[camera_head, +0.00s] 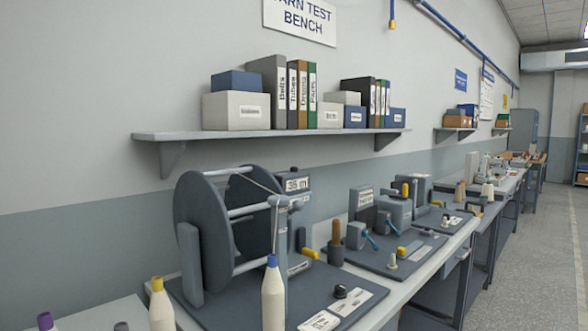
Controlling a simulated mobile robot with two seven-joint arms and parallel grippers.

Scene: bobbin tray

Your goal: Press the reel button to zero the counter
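The reel (203,240) is a large dark grey wheel pair with light bars, standing on a dark base plate (230,313) at the near end of the bench. Its counter (297,184) sits behind it on a grey post and seems to read 36 m. A small round black knob or button (340,291) stands on the base plate beside white labels (320,321); I cannot tell for sure that it is the reel button. A yellow handle (310,253) shows behind it. Neither of my grippers is in view.
A white cone with a blue tip (272,300) stands in front of the reel. A yellow-tipped cone (161,306) stands at the left. More devices (393,213) line the bench to the right. A wall shelf (270,134) holds binders and boxes above.

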